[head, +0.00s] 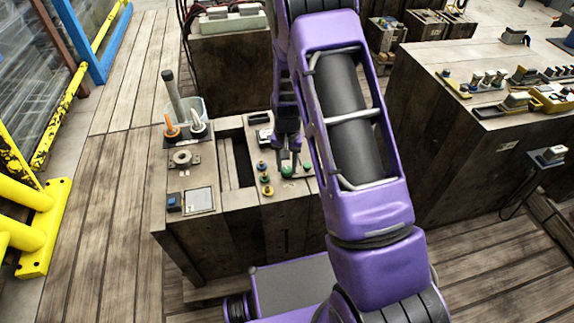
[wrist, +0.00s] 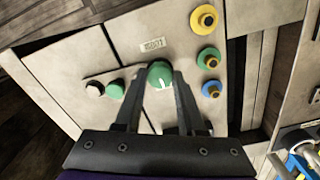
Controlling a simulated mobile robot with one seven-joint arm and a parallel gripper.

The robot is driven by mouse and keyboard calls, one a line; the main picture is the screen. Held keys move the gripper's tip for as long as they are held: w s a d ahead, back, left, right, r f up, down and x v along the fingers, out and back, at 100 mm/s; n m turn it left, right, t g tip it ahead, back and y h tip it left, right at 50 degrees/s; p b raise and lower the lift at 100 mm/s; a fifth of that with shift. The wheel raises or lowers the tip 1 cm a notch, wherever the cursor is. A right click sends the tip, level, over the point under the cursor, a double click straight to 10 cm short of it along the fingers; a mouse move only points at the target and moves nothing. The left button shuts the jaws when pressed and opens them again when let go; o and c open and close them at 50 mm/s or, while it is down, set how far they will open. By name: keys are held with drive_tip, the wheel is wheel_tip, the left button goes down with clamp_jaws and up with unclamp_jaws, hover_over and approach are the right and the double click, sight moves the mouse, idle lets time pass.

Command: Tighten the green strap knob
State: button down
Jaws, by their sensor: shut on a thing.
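The green knob (wrist: 160,73) with a white mark sits on the pale panel, and the two fingers of my gripper (wrist: 160,80) close on its sides. In the head view the green knob (head: 287,172) shows just below my gripper (head: 289,158), on the near side of the bench top. My gripper is shut on this knob. Parts of the knob's sides are hidden by the fingers. A smaller green knob (wrist: 115,89) stands apart to the left in the wrist view.
A yellow knob (wrist: 204,18), a green-and-yellow knob (wrist: 209,57) and a blue-and-yellow knob (wrist: 212,88) form a row close to the right finger. A label (wrist: 152,45) lies beyond the gripped knob.

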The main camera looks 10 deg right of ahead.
sight(287, 169)
drive_tip(key=c, duration=0.5)
unclamp_jaws()
wheel_tip(287, 169, up, 17)
drive_tip(key=p, duration=0.2)
drive_tip(key=shift+r+p, duration=0.2)
drive_tip(key=shift+p, duration=0.2)
drive_tip(key=shift+r, duration=0.1)
